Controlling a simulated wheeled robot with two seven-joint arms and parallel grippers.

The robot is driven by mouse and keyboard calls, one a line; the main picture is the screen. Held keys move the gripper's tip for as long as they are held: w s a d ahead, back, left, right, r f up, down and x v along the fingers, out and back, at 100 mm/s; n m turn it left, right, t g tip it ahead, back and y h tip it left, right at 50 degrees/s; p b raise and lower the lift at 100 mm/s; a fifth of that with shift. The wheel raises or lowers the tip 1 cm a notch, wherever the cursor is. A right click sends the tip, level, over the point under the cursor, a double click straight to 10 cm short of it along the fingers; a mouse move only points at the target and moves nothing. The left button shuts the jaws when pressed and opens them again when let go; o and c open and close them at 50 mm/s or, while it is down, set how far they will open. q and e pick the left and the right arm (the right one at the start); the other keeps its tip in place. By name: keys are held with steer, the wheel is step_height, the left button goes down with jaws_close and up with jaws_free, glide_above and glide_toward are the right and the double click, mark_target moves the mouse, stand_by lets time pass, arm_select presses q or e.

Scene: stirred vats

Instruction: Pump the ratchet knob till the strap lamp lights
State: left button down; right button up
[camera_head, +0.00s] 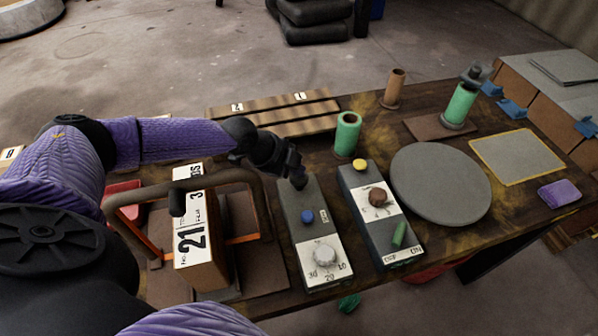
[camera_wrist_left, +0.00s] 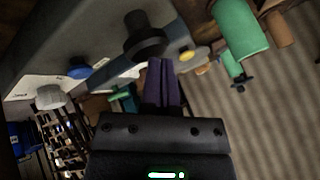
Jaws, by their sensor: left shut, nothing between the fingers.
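My left gripper (camera_head: 292,167) is shut and empty, over the far end of a grey control box with a blue button (camera_head: 307,216) and a white dial (camera_head: 325,256). In the left wrist view its closed fingers (camera_wrist_left: 165,75) are close to a black knob (camera_wrist_left: 145,35) on that box; I cannot tell if they touch. At left, an orange strap (camera_head: 243,239) runs by a block labelled 21 (camera_head: 195,240). Another black knob (camera_head: 177,203) sits at a curved bar (camera_head: 232,175) over the block. I cannot tell which knob is the ratchet's or pick out the strap lamp. My right gripper is out of view.
A second box (camera_head: 379,215) has a yellow button, a brown knob and a green switch. A grey disc (camera_head: 440,185), green cylinders (camera_head: 347,134) and a purple block (camera_head: 559,194) stand to the right. A slatted wooden rack (camera_head: 275,118) lies at the back.

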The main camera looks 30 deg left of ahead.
mark_target(293, 176)
arm_select(q)
steer(key=shift+f, duration=0.25)
steer(key=shift+f+b, duration=0.25)
steer(key=shift+b, duration=0.1)
steer(key=shift+a+f+b, duration=0.15)
steer(key=shift+f+b, duration=0.25)
steer(key=shift+f, duration=0.15)
steer(key=shift+a+f+b, duration=0.15)
steer(key=shift+f+b, duration=0.25)
steer(key=shift+f, duration=0.15)
stand_by(0.5)
steer(key=shift+d+r+p, duration=0.25)
steer(key=shift+r+p, duration=0.3)
steer(key=shift+r, duration=0.1)
steer(key=shift+d+r+p, duration=0.2)
steer(key=shift+r+p, duration=0.3)
steer(key=shift+r, duration=0.1)
steer(key=shift+r+p, duration=0.3)
steer(key=shift+d+r+p, duration=0.1)
steer(key=shift+r+p, duration=0.4)
steer(key=shift+r, duration=0.1)
